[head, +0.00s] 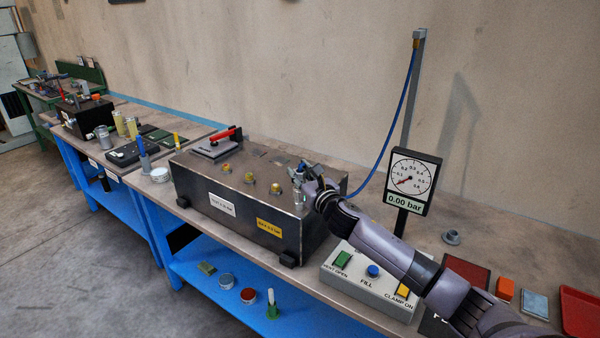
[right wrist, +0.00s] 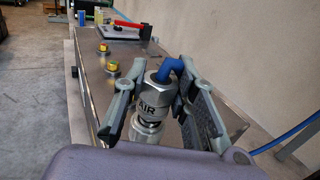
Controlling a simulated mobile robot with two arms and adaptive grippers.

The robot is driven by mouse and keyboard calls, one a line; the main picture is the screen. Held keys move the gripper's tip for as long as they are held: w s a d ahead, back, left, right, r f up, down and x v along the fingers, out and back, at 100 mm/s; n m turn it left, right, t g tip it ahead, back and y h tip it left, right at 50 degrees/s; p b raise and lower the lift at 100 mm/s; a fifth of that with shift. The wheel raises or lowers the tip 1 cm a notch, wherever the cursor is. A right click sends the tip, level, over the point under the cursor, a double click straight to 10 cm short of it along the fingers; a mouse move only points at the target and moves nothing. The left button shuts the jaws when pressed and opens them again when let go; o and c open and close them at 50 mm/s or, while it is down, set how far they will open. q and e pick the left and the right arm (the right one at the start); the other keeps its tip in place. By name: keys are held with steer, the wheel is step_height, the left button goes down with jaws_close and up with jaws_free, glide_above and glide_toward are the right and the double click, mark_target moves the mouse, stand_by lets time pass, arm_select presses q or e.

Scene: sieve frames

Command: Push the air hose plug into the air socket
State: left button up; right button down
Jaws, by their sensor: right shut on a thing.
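The air hose plug is a silver metal fitting (right wrist: 157,90) with a blue hose bend at its top, in the right wrist view. My right gripper (head: 304,180) is at the right end of the dark box's top, its fingers closed on either side of the plug. A silver collar marked AIR (right wrist: 148,108) and a wider metal fitting, likely the air socket (right wrist: 147,132), lie in line with the plug. I cannot tell how deep the plug sits. A silver fitting (head: 298,199) also shows below the gripper in the head view. My left gripper is out of view.
A gauge (head: 411,178) reads 0.00 bar. The blue hose (head: 388,140) hangs from a post. A control panel (head: 368,280) stands in front, partly behind my right arm.

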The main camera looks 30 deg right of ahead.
steer(key=shift+f+b, duration=0.3)
steer(key=shift+f, duration=0.3)
steer(key=shift+f, duration=0.1)
steer(key=c, duration=1.2)
jaws_free()
steer(key=shift+s, duration=0.1)
steer(key=s, duration=0.4)
steer(key=s+a, duration=0.1)
steer(key=s, duration=0.6)
steer(key=shift+s+a, duration=0.25)
steer(key=shift+s, duration=0.15)
